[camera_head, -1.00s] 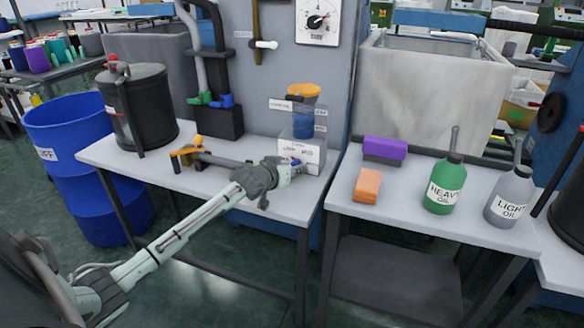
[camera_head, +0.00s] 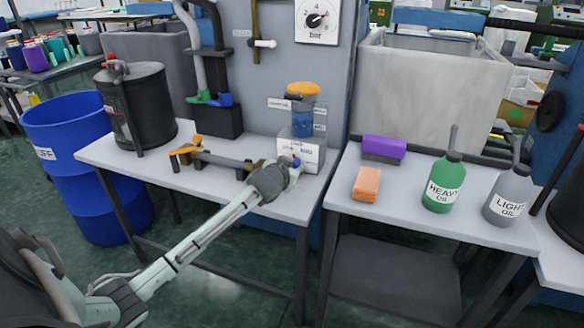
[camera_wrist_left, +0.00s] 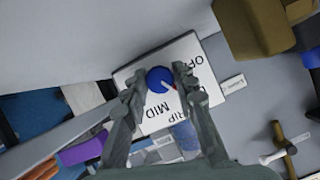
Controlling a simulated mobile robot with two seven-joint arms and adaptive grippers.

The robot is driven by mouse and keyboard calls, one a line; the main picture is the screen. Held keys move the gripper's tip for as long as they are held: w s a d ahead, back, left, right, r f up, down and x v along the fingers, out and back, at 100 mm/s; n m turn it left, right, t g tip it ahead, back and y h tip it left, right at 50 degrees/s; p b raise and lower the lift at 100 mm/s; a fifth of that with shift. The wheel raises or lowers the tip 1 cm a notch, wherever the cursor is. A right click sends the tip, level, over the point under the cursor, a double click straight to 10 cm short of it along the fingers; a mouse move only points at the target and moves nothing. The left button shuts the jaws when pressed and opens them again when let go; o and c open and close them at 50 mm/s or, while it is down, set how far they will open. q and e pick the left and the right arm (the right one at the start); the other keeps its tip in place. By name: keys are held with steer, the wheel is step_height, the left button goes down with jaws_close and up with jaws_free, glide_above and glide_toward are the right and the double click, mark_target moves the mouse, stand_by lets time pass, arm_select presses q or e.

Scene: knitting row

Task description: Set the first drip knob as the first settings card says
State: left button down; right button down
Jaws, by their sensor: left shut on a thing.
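The first drip knob is a round blue knob (camera_wrist_left: 159,79) with a red pointer mark, on a white plate (camera_wrist_left: 128,78) in the left wrist view. The red mark points to the lower right of that picture, toward the right finger. My left gripper (camera_wrist_left: 158,82) has a finger on each side of the knob and is shut on it. In the head view, my left gripper (camera_head: 288,171) is at the white box (camera_head: 312,157) under the orange-capped oiler (camera_head: 303,103). I cannot make out a settings card.
On the right table are an orange block (camera_head: 367,184), a purple block (camera_head: 384,147) and oil bottles (camera_head: 445,185).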

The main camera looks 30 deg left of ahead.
arm_select(q)
steer(key=c, duration=1.5)
jaws_free()
steer(key=v, duration=1.2)
steer(key=shift+d, duration=0.1)
